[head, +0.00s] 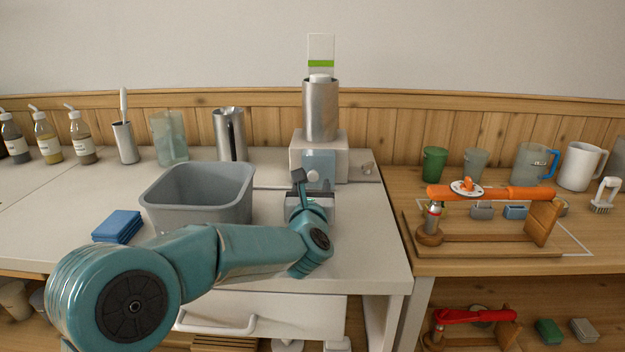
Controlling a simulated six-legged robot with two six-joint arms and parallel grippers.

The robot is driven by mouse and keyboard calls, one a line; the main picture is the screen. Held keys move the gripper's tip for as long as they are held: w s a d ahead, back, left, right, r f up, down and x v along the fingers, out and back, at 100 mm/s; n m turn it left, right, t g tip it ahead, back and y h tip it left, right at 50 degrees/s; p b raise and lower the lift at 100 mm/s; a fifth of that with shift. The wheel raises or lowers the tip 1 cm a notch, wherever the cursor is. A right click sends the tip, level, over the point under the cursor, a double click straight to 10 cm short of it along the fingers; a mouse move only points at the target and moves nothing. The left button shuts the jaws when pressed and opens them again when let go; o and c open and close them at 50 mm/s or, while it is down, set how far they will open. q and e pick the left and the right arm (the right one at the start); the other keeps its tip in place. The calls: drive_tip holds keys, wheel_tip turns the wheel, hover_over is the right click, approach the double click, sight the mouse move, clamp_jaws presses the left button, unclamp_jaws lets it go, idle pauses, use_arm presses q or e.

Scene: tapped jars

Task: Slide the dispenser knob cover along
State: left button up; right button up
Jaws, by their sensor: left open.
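The dispenser stands at the back of the white counter, a steel cylinder (320,112) on a pale boxy base (336,145). A blue-grey plate (322,160), seemingly the knob cover, is on the front of the base. A small white round knob (313,176) shows at the plate's lower left. My left gripper (304,179) is open just in front of the plate, with a dark finger left of the knob. I cannot tell whether it touches the cover or knob. My gripper and wrist hide the lower front of the base. My right gripper is out of view.
A grey bin (200,196) stands left of my wrist, with blue cloths (118,227) beside it. A steel pitcher (230,135) stands behind the bin. An orange-armed wooden stand (490,194) is on the right table.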

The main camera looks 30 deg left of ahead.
sight(311, 178)
use_arm(q)
drive_tip(key=shift+x, duration=1.75)
clamp_jaws()
drive_tip(key=shift+s+a+f, duration=0.1)
drive_tip(key=s+a+b, duration=0.2)
drive_tip(key=a+b, duration=0.1)
drive_tip(key=shift+a+f+b, duration=0.1)
drive_tip(key=shift+b, duration=0.2)
drive_tip(key=shift+s+a, duration=0.1)
drive_tip(key=shift+a, duration=0.05)
drive_tip(key=shift+r, duration=0.25)
